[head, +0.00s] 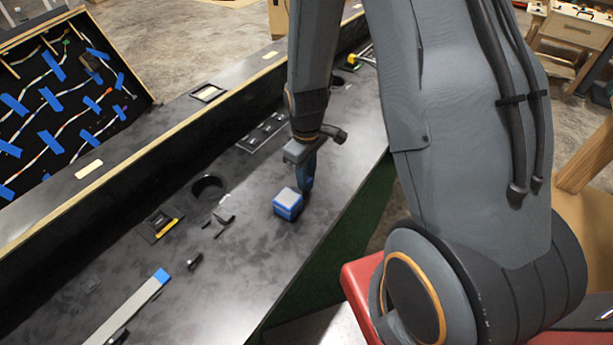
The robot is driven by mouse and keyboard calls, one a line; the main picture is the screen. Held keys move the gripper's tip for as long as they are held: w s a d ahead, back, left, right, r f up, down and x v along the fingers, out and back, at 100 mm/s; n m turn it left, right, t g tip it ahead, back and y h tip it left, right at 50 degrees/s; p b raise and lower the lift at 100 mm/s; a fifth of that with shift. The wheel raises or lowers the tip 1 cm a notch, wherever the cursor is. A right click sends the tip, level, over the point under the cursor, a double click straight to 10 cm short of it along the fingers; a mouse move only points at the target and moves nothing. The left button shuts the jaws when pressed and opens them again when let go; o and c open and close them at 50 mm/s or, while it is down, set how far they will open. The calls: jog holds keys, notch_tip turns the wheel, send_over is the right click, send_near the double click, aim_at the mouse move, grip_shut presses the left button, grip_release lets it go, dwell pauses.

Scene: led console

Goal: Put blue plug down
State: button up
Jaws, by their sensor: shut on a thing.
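My gripper (306,156) is over the right part of the black console top and points down. It is shut on a narrow dark-blue piece, which I take to be the blue plug (308,174). The plug hangs upright below the jaws. Its lower end is close to the console surface; I cannot tell if it touches. The fingertips are small and partly hidden by the wrist.
A blue block with a pale grey top (288,203) sits just left of the plug. A round hole (208,187), small black parts (222,217) and a grey bar with a blue end (130,307) lie further left. An open wired panel (65,100) stands at the back left.

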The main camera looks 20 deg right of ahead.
jog(key=shift+f, duration=0.3)
jog(key=shift+f, duration=0.1)
jog(key=o, duration=1)
notch_tip(320, 180, up, 12)
jog(key=b, duration=0.2)
jog(key=s+r+m, duration=0.1)
jog(key=s+m, duration=0.1)
jog(key=s, duration=0.1)
jog(key=s+r+m, duration=0.1)
jog(key=s+m, duration=0.1)
jog(key=s, duration=0.1)
jog(key=s+r+m+t, duration=0.1)
jog(key=s+r+m, duration=0.1)
jog(key=s+m, duration=0.1)
jog(key=shift+s, duration=0.2)
